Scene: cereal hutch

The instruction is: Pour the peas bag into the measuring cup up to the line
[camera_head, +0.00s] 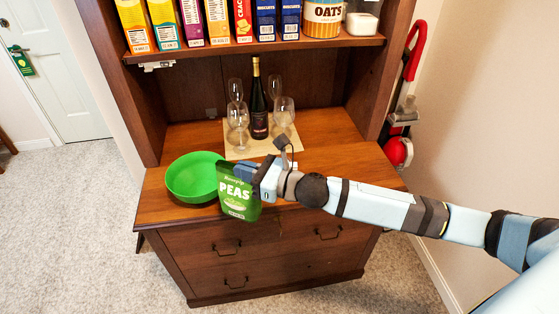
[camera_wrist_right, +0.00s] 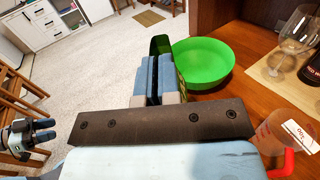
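The green peas bag (camera_head: 238,195) hangs at the front edge of the hutch counter, label facing the head camera. My right gripper (camera_head: 247,172) is shut on its upper right edge. In the right wrist view the blue fingers (camera_wrist_right: 153,78) are close together, with the dark green bag (camera_wrist_right: 160,47) at their tips. The clear measuring cup (camera_wrist_right: 288,132), with a red handle and a 100 label, stands on the counter at lower right of that view. In the head view I cannot make it out. My left gripper (camera_wrist_right: 40,131) shows small at the left of the wrist view, apart from everything.
A green bowl (camera_head: 194,177) sits on the counter just left of the bag. Behind are a wine bottle (camera_head: 258,105) and several glasses on a mat (camera_head: 237,151). Cereal boxes and an oats canister (camera_head: 322,17) fill the shelf above. A wooden chair (camera_wrist_right: 20,80) stands left in the wrist view.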

